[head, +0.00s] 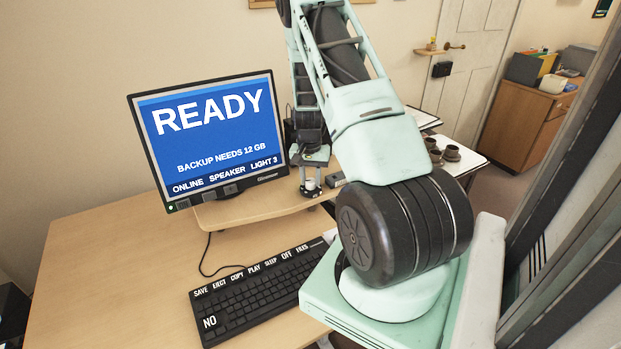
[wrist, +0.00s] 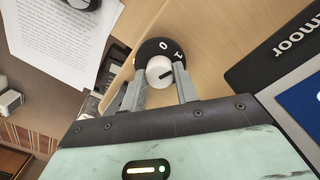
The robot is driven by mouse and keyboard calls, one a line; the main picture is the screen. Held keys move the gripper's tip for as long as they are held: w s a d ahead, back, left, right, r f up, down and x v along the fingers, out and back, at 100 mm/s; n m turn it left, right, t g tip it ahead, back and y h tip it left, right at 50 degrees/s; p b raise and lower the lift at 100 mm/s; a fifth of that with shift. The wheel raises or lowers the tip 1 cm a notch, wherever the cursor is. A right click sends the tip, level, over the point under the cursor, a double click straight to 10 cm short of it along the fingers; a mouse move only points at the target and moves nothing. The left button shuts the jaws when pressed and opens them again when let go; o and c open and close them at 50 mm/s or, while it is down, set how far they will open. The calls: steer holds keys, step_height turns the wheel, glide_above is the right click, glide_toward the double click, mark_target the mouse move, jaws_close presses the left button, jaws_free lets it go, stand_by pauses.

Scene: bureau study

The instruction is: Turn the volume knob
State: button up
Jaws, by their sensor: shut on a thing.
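The volume knob (wrist: 158,73) is a white round cap with a short dark mark. In the head view, my gripper (head: 311,190) points down beside the monitor, at the wooden riser, with a little of the white knob (head: 310,183) showing between the fingers. The monitor (head: 212,131) reads "READY", "BACKUP NEEDS 12 GB" and "ONLINE SPEAKER LIGHT 3".
A black keyboard (head: 256,291) with labelled keys lies in front on the desk (head: 110,270). The monitor stands close to the left of my gripper. The riser (head: 244,208) is under it. Brown cups (head: 452,153) stand on a surface behind right. The desk's left side is clear.

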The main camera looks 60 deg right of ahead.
mark_target(309, 180)
steer(key=o, duration=1)
steer(key=r+b, duration=0.1)
steer(key=r, duration=0.7)
steer(key=r+b, duration=0.1)
steer(key=r, duration=0.8)
steer(key=shift+w+a+r, duration=0.1)
steer(key=shift+w+r, duration=0.1)
steer(key=shift+r, duration=0.05)
